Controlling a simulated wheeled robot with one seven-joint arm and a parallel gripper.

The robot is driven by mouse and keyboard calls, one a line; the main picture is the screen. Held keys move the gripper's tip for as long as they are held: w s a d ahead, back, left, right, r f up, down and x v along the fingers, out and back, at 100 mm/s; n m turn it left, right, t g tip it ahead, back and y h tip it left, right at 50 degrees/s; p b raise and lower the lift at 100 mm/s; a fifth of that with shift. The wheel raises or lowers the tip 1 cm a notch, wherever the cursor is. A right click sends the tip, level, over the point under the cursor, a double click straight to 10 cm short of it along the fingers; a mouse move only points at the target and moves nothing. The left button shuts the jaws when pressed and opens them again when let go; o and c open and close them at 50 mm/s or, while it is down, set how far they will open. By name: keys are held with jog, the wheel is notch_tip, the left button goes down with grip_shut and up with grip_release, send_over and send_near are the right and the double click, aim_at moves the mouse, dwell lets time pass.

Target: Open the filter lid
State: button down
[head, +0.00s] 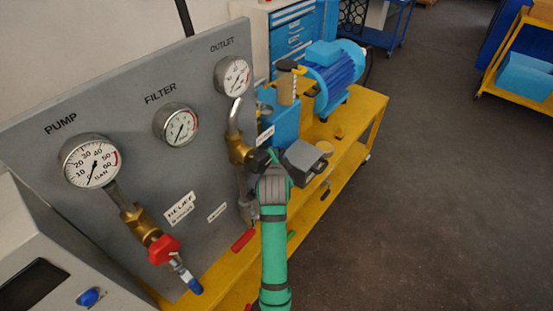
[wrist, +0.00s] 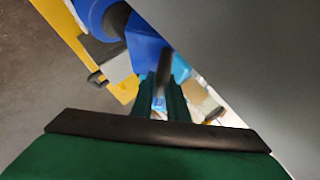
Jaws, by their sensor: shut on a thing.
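My gripper (head: 272,158) reaches up beside the outlet line on the grey panel in the head view. In the wrist view its two green fingers (wrist: 160,92) are shut on a dark grey bar (wrist: 168,68). In the head view a dark piece (head: 258,162) shows at the fingers, close to the brass valve (head: 238,150); what the bar belongs to is partly hidden by my wrist. A tan cylinder (head: 287,89) with a yellow-and-black top piece (head: 292,67) stands behind, by a blue block (head: 283,117). I cannot tell for certain which part is the filter lid.
A grey box (head: 303,158) sits just right of my gripper. A blue motor (head: 335,70) stands on the yellow bench (head: 372,112). The gauge panel (head: 130,105) is close on the left, with a red-handled valve (head: 163,249). The floor (head: 440,200) on the right is clear.

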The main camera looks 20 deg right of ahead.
jog(key=c, duration=1.7)
grip_release()
jog(key=shift+c, duration=0.2)
jog(key=v, duration=0.7)
jog(key=shift+s+r, duration=0.15)
jog(key=shift+s, duration=0.05)
jog(key=shift+a, duration=0.1)
